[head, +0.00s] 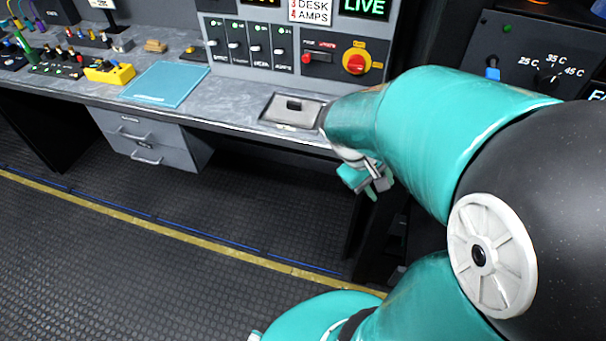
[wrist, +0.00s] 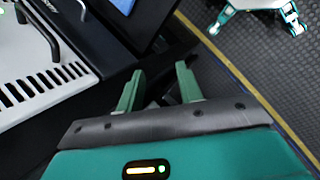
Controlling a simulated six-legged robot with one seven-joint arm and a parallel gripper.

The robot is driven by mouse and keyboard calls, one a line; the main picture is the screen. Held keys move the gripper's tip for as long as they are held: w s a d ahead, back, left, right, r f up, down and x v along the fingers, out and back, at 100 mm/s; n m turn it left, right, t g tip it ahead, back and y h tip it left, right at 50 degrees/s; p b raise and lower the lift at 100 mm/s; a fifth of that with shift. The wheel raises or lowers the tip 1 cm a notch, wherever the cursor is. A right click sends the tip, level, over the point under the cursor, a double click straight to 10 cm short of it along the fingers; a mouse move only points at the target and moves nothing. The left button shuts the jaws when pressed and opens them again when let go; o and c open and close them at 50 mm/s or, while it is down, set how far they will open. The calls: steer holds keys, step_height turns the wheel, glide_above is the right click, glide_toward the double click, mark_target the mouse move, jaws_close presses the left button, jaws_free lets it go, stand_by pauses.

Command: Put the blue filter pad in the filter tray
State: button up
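A flat, light blue square (head: 165,84) lies on the grey desk in the head view; it looks like a pad or mat, and I cannot tell for certain that it is the filter pad. No thing is clearly the filter tray. A pale slotted panel with a dark handle (wrist: 45,85) shows at the left of the wrist view; I cannot tell whether it belongs to the tray. My gripper (head: 368,182) hangs just off the desk's front edge, right of the blue square. In the wrist view its green fingers (wrist: 160,88) stand apart with nothing held between them.
The grey desk (head: 225,100) carries a grey plate with a dark handle (head: 293,110), a yellow box (head: 109,72) and control boxes at the left. A switch panel (head: 290,45) stands behind. Drawers (head: 150,142) hang below. The dark floor (head: 130,260) in front is clear.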

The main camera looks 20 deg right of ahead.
steer(key=a+r+t+y, duration=0.2)
steer(key=a+r, duration=0.4)
steer(key=a, duration=0.3)
steer(key=a+r+m+t+y, duration=0.1)
steer(key=a+r+t+y, duration=0.2)
steer(key=a, duration=0.6)
step_height(320, 180, up, 3)
steer(key=t, duration=0.2)
steer(key=shift+s+t, duration=0.15)
steer(key=shift+t, duration=0.15)
steer(key=shift+d+m, duration=0.15)
steer(key=shift+m, duration=0.15)
